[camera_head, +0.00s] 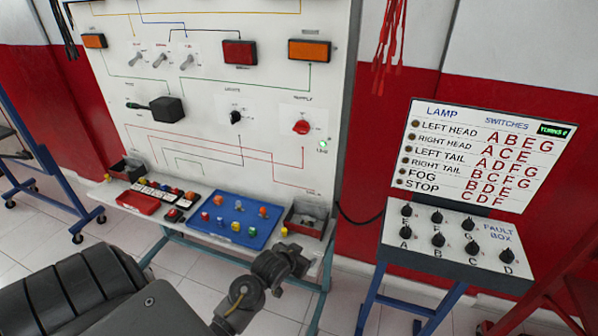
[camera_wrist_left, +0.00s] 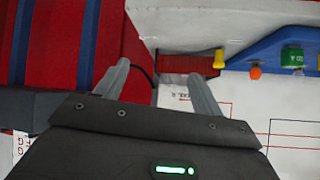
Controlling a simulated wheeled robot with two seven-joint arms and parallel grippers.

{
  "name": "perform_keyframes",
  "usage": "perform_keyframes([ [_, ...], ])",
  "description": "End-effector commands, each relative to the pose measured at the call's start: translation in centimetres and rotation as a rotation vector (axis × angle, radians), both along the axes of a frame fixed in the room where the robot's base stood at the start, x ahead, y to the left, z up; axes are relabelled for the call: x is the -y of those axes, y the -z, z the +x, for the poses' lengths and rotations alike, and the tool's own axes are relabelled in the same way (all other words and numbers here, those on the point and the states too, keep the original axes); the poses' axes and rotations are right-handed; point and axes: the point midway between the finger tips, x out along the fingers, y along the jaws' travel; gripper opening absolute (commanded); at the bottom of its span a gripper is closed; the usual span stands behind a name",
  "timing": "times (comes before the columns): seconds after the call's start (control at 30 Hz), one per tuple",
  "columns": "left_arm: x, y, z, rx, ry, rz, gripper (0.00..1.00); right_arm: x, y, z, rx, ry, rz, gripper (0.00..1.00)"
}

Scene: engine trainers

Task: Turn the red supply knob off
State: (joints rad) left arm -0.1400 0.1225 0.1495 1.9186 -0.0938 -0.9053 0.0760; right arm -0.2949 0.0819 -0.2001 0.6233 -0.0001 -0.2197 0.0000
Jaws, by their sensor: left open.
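The red supply knob (camera_head: 301,127) sits on a white plate at the lower right of the upright white panel (camera_head: 200,90), under the word SUPPLY. A small green light (camera_head: 322,143) glows just right of and below it. The knob's exact setting is too small to read. My left gripper (camera_head: 292,262) is below the knob and apart from it, in front of the panel's shelf edge. In the left wrist view its two fingers (camera_wrist_left: 158,72) are spread with nothing between them. The knob is not seen in that view. My right gripper is not in view.
A black lights knob (camera_head: 235,117) is left of the red knob. The shelf carries a blue tray (camera_head: 232,236) of coloured parts and a dark bin (camera_head: 303,220). A fault box (camera_head: 450,243) with several black knobs stands at the right. Red cables (camera_head: 388,45) hang at the top.

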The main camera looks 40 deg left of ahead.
Motion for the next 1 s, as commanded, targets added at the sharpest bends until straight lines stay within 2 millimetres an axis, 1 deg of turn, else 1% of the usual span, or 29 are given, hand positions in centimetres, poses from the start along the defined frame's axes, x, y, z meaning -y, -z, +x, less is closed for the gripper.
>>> perform_keyframes([
  [0.03, -1.5, -5.7, 1.6, 0.098, -0.025, 0.016, 0.68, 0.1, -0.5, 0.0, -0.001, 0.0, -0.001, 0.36],
  [0.07, -2.4, -8.8, 2.3, 0.155, -0.043, 0.026, 0.68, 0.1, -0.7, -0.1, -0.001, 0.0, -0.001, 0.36],
  [0.1, -3.5, -12.7, 3.0, 0.227, -0.064, 0.038, 0.68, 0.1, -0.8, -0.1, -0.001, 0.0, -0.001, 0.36],
  [0.13, -4.5, -15.4, 3.6, 0.284, -0.083, 0.045, 0.68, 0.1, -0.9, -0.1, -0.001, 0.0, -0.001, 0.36],
  [0.2, -6.8, -20.4, 5.1, 0.411, -0.123, 0.056, 0.68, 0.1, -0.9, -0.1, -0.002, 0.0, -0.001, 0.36],
  [0.3, -9.7, -25.1, 7.1, 0.561, -0.168, 0.053, 0.68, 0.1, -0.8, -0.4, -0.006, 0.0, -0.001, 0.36],
  [0.33, -10.4, -26.1, 7.5, 0.594, -0.178, 0.053, 0.68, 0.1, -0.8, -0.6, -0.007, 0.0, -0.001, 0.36],
  [0.4, -11.4, -27.7, 8.1, 0.648, -0.192, 0.051, 0.68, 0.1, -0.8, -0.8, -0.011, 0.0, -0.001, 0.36],
  [0.5, -12.2, -28.9, 8.5, 0.687, -0.202, 0.048, 0.68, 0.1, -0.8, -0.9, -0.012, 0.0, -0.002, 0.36],
  [0.67, -12.4, -29.1, 8.8, 0.695, -0.203, 0.048, 0.68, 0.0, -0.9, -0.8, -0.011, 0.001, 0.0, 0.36],
  [0.77, -12.6, -29.3, 9.6, 0.695, -0.203, 0.047, 0.68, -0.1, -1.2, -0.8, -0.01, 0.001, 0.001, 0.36],
  [0.87, -13.1, -29.4, 11.0, 0.694, -0.203, 0.046, 0.68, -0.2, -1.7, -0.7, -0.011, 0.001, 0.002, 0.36],
  [1.0, -14.0, -29.3, 13.6, 0.692, -0.204, 0.045, 0.68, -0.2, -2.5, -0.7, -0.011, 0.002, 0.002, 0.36],
])
